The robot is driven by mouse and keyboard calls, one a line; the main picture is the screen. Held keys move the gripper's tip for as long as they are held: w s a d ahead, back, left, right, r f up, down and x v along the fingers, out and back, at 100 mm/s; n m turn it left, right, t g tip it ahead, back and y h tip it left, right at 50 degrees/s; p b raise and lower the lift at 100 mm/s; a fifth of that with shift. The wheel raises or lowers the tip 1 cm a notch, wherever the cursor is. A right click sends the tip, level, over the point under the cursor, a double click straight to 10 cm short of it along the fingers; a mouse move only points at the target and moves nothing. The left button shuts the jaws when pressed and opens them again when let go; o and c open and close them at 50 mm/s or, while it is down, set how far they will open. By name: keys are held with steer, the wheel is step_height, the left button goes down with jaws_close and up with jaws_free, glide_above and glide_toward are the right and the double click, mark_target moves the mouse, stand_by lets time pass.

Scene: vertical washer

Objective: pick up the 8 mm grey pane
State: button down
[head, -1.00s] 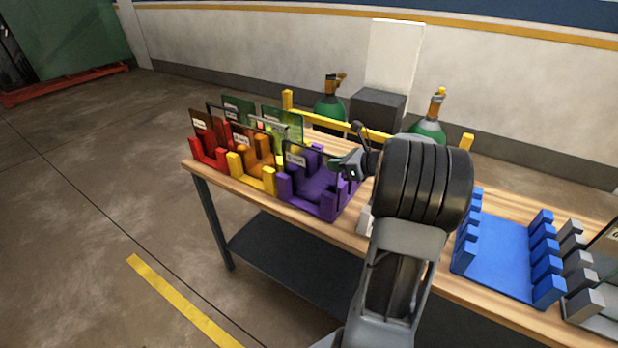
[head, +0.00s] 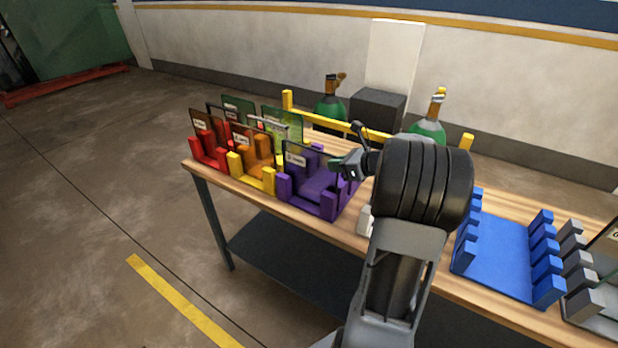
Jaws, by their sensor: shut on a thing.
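A dark grey pane (head: 312,170) with a small white label stands upright in the purple rack (head: 310,199) on the bench. The label is too small to read surely. My gripper (head: 342,164) is at the right side of this pane, shut on its edge. The fingertips are small and partly hidden by the arm, so the exact grip is hard to see. The lower part of the pane is hidden behind the rack's front posts.
Left of it, a yellow rack (head: 262,184) and a red rack (head: 207,161) hold more panes. A blue rack (head: 497,257) and a grey rack (head: 585,300) stand at the right. A yellow rail (head: 330,123) runs along the back, with green gas bottles (head: 428,131) behind.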

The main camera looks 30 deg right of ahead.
steer(key=shift+r, duration=0.25)
